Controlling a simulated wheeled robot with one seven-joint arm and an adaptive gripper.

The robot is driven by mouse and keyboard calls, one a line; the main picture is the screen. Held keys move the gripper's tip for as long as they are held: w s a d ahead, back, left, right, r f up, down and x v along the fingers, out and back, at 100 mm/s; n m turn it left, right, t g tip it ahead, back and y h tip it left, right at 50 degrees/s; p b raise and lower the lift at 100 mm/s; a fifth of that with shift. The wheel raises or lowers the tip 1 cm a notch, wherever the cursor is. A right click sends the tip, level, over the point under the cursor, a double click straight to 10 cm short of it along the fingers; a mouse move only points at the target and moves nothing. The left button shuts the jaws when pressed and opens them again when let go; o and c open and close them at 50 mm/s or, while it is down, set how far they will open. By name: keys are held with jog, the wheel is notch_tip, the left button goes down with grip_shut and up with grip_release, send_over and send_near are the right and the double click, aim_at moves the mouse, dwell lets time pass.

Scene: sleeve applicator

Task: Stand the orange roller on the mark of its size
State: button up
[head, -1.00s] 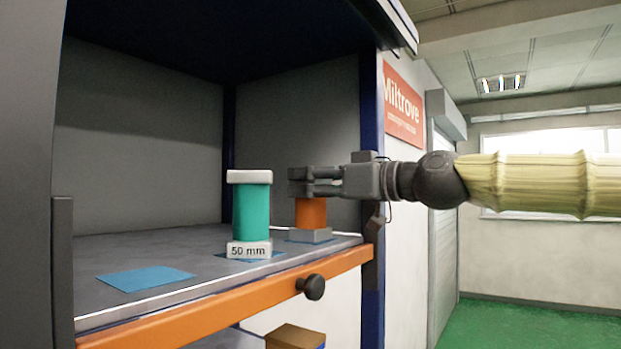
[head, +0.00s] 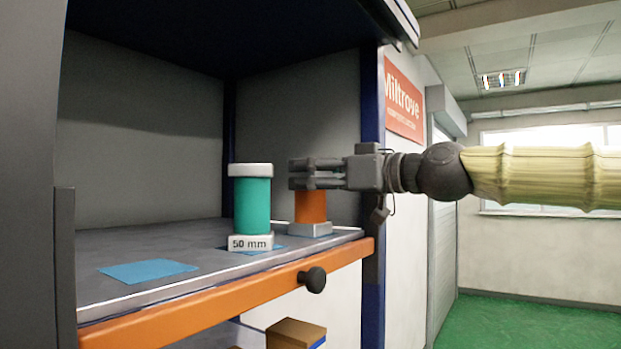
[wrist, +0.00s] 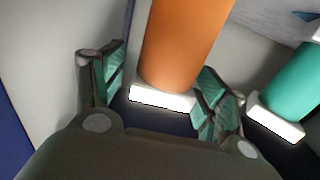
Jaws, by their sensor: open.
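The orange roller (head: 311,207) stands upright on a pale square base at the right end of the grey shelf. A blue mark shows partly around its base. My gripper (head: 305,174) is open at the height of the roller's upper part, and its fingers hide the roller's top in the head view. In the wrist view the orange roller (wrist: 182,45) lies between the two spread fingers (wrist: 160,85), with its white base below. No size label on its base is readable. A bare blue mark (head: 148,271) lies at the shelf's front left.
A teal roller (head: 253,206) with a base reading "50 mm" stands close left of the orange one, over another blue mark (head: 275,249). It also shows in the wrist view (wrist: 295,85). An orange front rail with a black knob (head: 312,280) edges the shelf. The shelf's left is clear.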

jog(key=b+v, duration=0.4)
jog(key=v, duration=0.7)
jog(key=shift+d, duration=0.25)
jog(key=shift+s+f, duration=0.1)
jog(key=shift+s, duration=0.15)
dwell(0.6)
